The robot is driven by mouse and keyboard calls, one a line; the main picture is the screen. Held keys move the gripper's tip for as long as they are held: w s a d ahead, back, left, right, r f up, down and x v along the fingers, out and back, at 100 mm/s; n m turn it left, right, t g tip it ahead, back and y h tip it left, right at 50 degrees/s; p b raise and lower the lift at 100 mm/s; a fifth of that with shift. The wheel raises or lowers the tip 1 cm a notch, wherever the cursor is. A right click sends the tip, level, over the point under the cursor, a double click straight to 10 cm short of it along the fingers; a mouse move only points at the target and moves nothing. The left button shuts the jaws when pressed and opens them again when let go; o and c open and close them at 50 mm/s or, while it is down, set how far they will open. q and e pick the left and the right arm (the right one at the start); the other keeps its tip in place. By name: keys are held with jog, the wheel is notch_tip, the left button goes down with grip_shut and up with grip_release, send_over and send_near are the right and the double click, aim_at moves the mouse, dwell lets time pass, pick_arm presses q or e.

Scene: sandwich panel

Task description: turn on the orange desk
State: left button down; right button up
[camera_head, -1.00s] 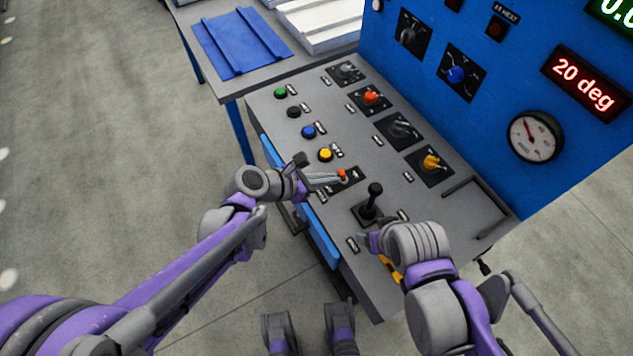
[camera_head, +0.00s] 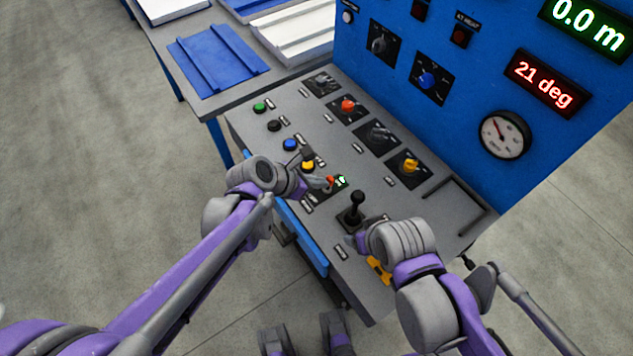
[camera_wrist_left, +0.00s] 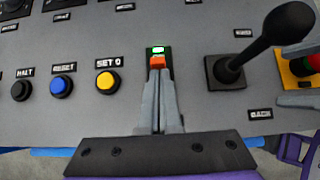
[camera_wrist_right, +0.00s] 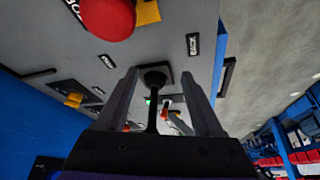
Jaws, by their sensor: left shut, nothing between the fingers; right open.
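A small orange rocker switch (camera_head: 330,181) sits on the grey sloped desk panel (camera_head: 300,130), and a lit green indicator (camera_head: 341,180) shows at its far end. My left gripper (camera_head: 322,186) is shut and empty, with its tips at the orange switch. In the left wrist view the fingertips (camera_wrist_left: 158,76) meet the near edge of the orange part (camera_wrist_left: 157,62), below the green light (camera_wrist_left: 157,49). My right gripper (camera_wrist_right: 160,85) is open, and the black joystick (camera_wrist_right: 152,108) shows between its fingers. I cannot tell whether they touch it.
Green, black, blue (camera_head: 290,145) and yellow (camera_head: 308,164) buttons line the panel's left side. Several rotary knobs (camera_head: 348,105) stand further back. A red mushroom button (camera_wrist_right: 108,15) is near my right gripper. The blue upright panel has a red display (camera_head: 545,82) reading 21 deg.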

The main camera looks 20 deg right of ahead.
pick_arm(q)
jog(key=shift+r, duration=0.1)
pick_arm(e)
jog(key=shift+r, duration=0.1)
pick_arm(q)
jog(key=shift+r+p, duration=0.55)
jog(key=shift+r, duration=0.2)
pick_arm(e)
jog(key=shift+r, duration=0.5)
